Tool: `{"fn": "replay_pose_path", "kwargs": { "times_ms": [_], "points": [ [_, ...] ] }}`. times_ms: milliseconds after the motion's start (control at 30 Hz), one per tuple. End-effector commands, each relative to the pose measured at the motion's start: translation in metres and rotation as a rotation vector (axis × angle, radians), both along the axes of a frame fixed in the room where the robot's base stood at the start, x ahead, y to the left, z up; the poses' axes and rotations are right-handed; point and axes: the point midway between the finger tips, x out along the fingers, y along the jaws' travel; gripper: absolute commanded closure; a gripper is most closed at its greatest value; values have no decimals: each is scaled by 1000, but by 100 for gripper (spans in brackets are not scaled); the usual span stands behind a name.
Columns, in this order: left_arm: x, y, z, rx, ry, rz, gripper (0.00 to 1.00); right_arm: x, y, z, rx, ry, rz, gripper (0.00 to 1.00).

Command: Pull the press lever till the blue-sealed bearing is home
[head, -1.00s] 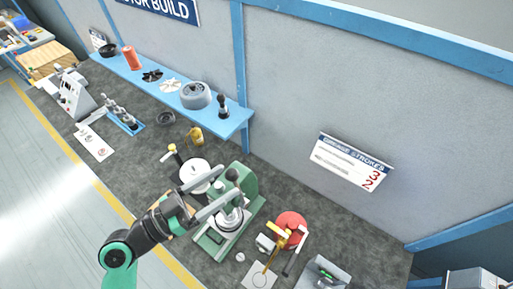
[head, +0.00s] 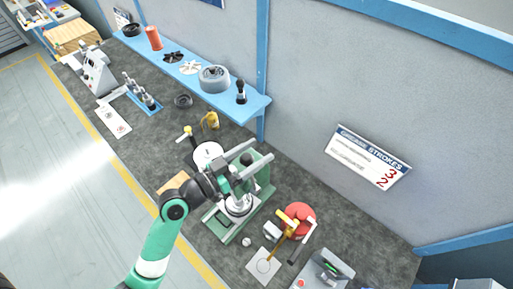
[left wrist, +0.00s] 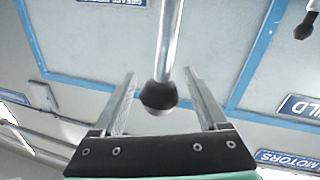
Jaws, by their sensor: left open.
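The green press (head: 264,187) stands on the dark bench in the middle of the head view. Its lever has a black knob (head: 246,159), and the knob and metal rod show large in the left wrist view (left wrist: 158,96). My left gripper (head: 262,149) is open at the top of the press. In the left wrist view its two fingers (left wrist: 160,74) stand apart on either side of the knob, with a visible gap on both sides. A silvery round part (head: 238,207) sits low in the press, partly hidden by my gripper. I cannot make out a blue seal. My right gripper is not in view.
A white round dish (head: 208,155) and a yellow-topped tool (head: 210,121) stand behind the press. A red round container (head: 301,218) and a yellow-handled tool (head: 288,228) are to its right. A blue shelf (head: 250,107) runs along the wall behind.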

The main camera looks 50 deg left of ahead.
Motion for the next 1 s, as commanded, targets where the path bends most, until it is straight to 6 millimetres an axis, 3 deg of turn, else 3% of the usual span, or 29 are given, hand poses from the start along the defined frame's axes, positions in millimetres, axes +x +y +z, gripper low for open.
{"fn": "replay_pose_path", "kwargs": {
  "times_ms": [300, 733, 1000],
  "points": [
    [6, -1, 0, 1, 0, 1, 24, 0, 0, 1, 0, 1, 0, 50],
    [5, 0, 0, 1, 0, 1, 100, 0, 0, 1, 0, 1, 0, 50],
    [5, 0, 0, 1, 0, 1, 100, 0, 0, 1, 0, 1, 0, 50]
  ]
}}
